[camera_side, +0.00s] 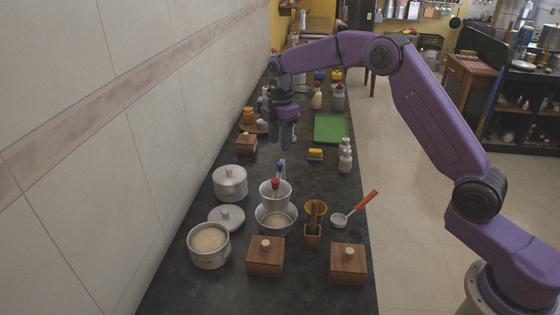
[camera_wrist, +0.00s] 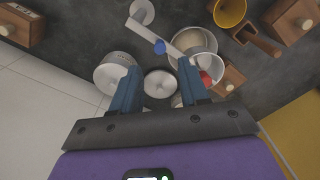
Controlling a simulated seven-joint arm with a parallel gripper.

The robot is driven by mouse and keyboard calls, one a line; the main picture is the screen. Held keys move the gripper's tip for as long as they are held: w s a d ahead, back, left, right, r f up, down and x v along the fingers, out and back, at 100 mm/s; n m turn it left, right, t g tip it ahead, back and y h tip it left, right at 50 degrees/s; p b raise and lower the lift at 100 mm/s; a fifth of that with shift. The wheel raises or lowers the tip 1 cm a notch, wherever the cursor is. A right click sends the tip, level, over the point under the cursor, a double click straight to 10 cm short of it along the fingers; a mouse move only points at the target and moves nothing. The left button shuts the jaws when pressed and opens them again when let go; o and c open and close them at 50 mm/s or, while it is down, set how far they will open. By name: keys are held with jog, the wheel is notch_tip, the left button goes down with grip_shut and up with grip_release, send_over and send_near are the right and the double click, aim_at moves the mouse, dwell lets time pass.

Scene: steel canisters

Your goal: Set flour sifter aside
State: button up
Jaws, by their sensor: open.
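The flour sifter (camera_side: 273,194) is a pale metal cup with a red knob and a blue-tipped upright part. In the side view it stands at the back of a metal bowl (camera_side: 262,226) holding pale flour; I cannot tell whether it rests in the bowl or behind it. In the wrist view the sifter (camera_wrist: 213,66) lies right of my fingers, its red knob partly beside the right finger. My gripper (camera_side: 283,142) is open and empty, high above the counter and farther back than the sifter. Its blue fingers (camera_wrist: 160,90) point down.
An open canister of flour (camera_side: 209,257), a loose lid (camera_side: 227,217) and a lidded canister (camera_side: 230,192) stand left. Wooden boxes (camera_side: 265,270), a tool holder (camera_side: 312,236) and a red-handled ladle (camera_side: 340,220) crowd the front and right. A green tray (camera_side: 330,127) lies farther back.

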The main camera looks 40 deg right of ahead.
aim_at(280, 163)
notch_tip(280, 163, down, 8)
jog(key=shift+r, duration=0.15)
dwell(0.3)
grip_shut()
